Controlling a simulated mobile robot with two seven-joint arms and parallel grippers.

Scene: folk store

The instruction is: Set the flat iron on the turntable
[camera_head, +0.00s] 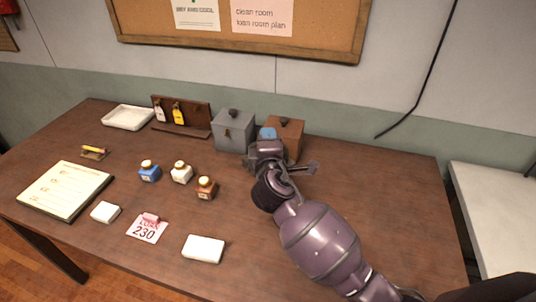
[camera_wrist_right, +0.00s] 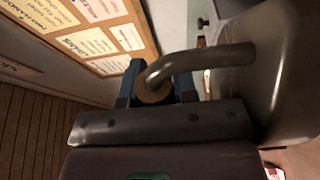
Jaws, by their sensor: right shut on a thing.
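My right gripper (camera_head: 268,137) is over the back of the brown table, in front of the brown box. In the wrist view its blue fingers (camera_wrist_right: 156,90) are shut on the curved handle of a dark grey metal body, which looks like the flat iron (camera_wrist_right: 285,75). The iron fills the right of that view, close to the camera. In the head view I cannot clearly make out the iron beside my arm. I cannot make out a turntable in either view. My left gripper is not in view.
A grey box (camera_head: 233,131) and a brown box (camera_head: 292,136) stand close by the gripper. The table's right part (camera_head: 400,200) is clear.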

